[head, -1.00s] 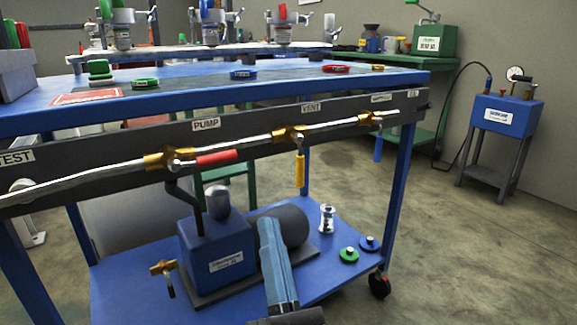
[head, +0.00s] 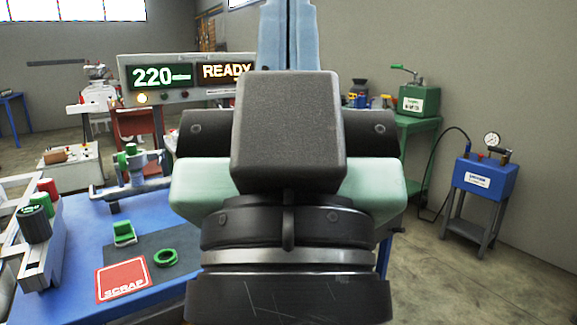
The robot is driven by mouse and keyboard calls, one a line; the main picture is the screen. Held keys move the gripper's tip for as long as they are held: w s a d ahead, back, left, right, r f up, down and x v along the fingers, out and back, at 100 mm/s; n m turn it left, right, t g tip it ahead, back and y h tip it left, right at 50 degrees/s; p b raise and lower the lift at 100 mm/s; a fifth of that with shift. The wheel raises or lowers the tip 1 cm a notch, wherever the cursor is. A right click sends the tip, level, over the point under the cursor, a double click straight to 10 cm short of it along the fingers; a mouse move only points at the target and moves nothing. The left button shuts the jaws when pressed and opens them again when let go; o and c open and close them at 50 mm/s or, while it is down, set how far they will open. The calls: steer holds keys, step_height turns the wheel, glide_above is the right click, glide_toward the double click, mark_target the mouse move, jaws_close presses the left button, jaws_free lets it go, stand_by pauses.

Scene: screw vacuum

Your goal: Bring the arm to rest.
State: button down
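My arm (head: 290,130) stands upright in the middle of the head view, very close to the camera. It shows dark joint housings, pale green sides and a light blue link that runs out of the top of the picture. My gripper is not visible, so its fingers and anything in them cannot be seen. The arm hides much of the blue workbench (head: 75,219) and whatever lies behind it.
On the bench's left are a red SCRAP plate (head: 123,279), a green ring (head: 165,258) and a green block (head: 123,233). A display (head: 187,76) reads 220 and READY. A blue machine (head: 484,180) stands right. Floor (head: 470,275) at the right front is clear.

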step_height(320, 180, up, 31)
steer(key=p, duration=2.8)
